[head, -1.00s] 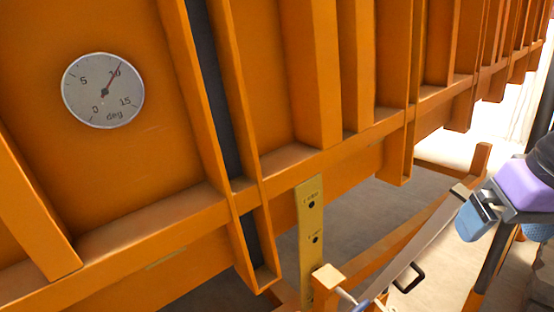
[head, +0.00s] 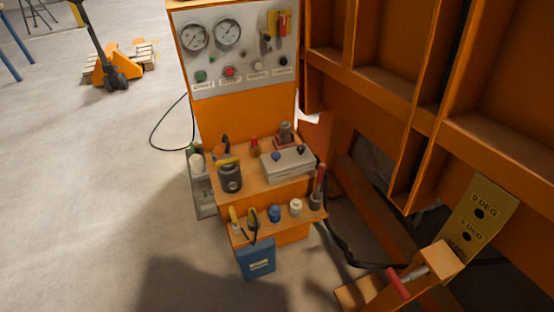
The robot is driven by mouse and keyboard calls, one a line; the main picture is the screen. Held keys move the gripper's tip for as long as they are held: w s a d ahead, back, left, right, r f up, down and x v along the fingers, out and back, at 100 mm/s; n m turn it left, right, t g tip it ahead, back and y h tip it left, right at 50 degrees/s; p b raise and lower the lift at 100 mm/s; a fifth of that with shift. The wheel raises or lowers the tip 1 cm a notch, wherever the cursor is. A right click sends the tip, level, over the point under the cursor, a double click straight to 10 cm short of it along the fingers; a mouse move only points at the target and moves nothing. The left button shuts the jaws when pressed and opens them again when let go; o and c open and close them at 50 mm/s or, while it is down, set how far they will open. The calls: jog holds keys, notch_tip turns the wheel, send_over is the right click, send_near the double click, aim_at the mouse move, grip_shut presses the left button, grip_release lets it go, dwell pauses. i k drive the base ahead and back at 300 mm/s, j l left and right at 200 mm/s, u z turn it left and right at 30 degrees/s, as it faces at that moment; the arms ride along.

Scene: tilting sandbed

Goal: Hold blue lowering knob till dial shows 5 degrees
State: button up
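A grey control box (head: 289,165) sits on the orange bench of a control stand. A small blue knob (head: 276,156) stands on its top at the left, and a dark knob (head: 301,150) at the right. Nothing touches either knob. The degree dial on the orange bed is out of view now; a second ago its needle pointed at about 10. My gripper is not in view now.
The control stand's upright panel (head: 215,82) carries two round gauges and several buttons. Bottles, tools and caps crowd its bench and lower shelf (head: 310,217). The tilted orange bed (head: 375,85) and a drilled yellow plate (head: 470,222) stand at right.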

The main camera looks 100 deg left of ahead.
aim_at(275, 155)
jog(key=u, duration=2.95)
jog(key=i+j, duration=0.2)
jog(key=i, duration=0.2)
jog(key=i+j+z, duration=0.15)
jog(key=i, duration=0.3)
jog(key=i+j, duration=0.3)
jog(key=i+z, duration=0.05)
jog(key=i, duration=0.05)
